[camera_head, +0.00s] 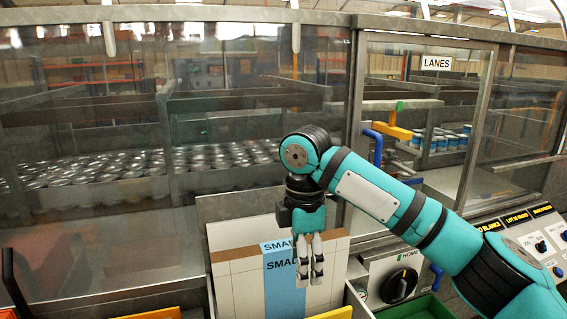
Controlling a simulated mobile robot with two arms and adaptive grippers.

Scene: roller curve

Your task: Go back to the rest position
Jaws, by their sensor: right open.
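My right arm reaches in from the lower right, in teal and black. My right gripper (311,280) points down, with its pale fingers open and a narrow gap between them. It hangs in front of a white and brown box (236,291) with a blue band marked "SMALL" (282,272). I see nothing held between the fingers. I cannot tell whether the fingertips touch the box. My left gripper is not in view.
Behind stands a glazed enclosure with many metal cans (120,172) inside. A door labelled "LANES" (437,63) has a blue handle (377,148). Yellow and green bin edges line the bottom.

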